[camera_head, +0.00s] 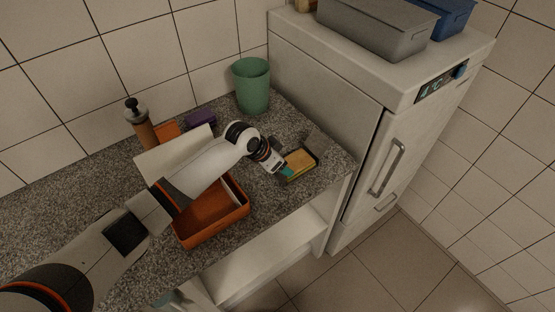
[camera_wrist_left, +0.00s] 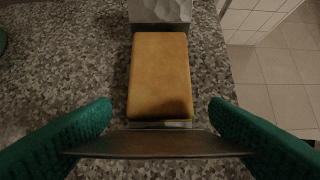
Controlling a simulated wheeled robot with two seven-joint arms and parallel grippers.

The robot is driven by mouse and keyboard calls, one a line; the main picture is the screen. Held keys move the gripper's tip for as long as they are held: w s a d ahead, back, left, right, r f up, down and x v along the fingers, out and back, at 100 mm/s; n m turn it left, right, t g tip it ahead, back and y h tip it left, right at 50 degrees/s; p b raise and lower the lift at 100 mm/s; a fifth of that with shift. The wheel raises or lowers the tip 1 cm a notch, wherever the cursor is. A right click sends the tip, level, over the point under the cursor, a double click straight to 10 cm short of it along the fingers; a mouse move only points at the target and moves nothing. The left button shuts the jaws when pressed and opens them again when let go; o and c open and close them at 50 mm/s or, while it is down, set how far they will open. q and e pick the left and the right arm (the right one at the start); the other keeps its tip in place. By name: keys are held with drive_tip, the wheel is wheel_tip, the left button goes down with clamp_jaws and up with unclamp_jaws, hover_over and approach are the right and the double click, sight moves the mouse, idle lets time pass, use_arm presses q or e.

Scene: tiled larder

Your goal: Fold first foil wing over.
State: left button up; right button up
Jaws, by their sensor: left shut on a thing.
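A tan block (camera_wrist_left: 160,75) lies on the speckled counter; in the head view the block (camera_head: 300,161) sits near the counter's right end. One foil wing (camera_wrist_left: 160,11), silver and dimpled, extends from its far end in the wrist view. Another foil wing (camera_wrist_left: 160,144), dark and seen nearly edge-on, spans between the green fingertips of my left gripper (camera_wrist_left: 160,140) at the block's near end. My left gripper (camera_head: 285,171) is shut on this near wing, its fingers at the wing's two side edges. The block's underside is hidden. My right gripper is not in view.
An orange tray (camera_head: 246,210) stands at the counter's front edge, below my left arm. A green cup (camera_head: 251,85) stands by the wall. A white fridge (camera_head: 330,80) bounds the counter on the right. A pepper mill (camera_head: 143,126) stands at the back left.

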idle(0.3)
use_arm(q)
drive_tip(key=o, duration=1)
drive_tip(key=b+v, duration=0.2)
drive_tip(key=v, duration=1)
drive_tip(key=shift+c, duration=0.4)
